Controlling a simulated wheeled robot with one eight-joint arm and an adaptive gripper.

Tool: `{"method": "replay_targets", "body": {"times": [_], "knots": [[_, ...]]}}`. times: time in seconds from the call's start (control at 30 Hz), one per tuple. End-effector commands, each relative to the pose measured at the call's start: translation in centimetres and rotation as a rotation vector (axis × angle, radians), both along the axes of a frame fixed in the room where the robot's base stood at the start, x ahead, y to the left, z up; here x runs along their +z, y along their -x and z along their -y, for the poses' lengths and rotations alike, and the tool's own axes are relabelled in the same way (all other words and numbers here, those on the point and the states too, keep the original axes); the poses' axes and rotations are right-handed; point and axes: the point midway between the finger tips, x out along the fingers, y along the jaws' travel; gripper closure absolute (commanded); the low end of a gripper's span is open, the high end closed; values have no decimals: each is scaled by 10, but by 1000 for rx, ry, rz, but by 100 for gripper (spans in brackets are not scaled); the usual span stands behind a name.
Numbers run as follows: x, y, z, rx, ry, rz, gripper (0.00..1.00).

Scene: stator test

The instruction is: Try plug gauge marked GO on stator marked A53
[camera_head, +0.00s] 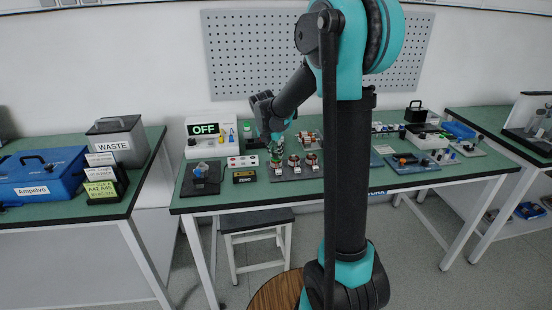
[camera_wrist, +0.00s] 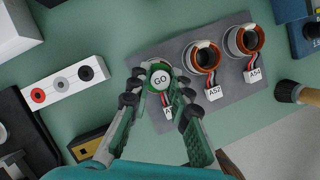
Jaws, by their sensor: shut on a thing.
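My gripper (camera_wrist: 160,86) is shut on the plug gauge (camera_wrist: 160,77), whose round green-rimmed end reads GO in the wrist view. The gauge is over the leftmost stator position on the grey mat (camera_wrist: 147,52). The label there (camera_wrist: 168,112) begins with A, but the rest is hidden by my finger. That stator's body is mostly hidden under the gauge, so I cannot tell whether the gauge is in its bore or above it. Stator A52 (camera_wrist: 213,52) and stator A54 (camera_wrist: 257,37) stand to the right. In the head view, my gripper (camera_head: 276,146) is above the left end of the row.
A panel with red, grey and black sockets (camera_wrist: 60,83) lies left of the mat. A yellow-black device (camera_wrist: 88,143) is near the front edge. A brush-like handle (camera_wrist: 290,91) is at right. The tester reading OFF (camera_head: 205,129) stands at the back left.

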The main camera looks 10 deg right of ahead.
Motion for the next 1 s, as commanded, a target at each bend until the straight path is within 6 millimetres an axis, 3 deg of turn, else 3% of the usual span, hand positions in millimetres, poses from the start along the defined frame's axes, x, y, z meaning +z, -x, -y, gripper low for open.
{"method": "replay_targets", "body": {"times": [1.0], "knots": [[15,0,0,0,0,0,100]]}}
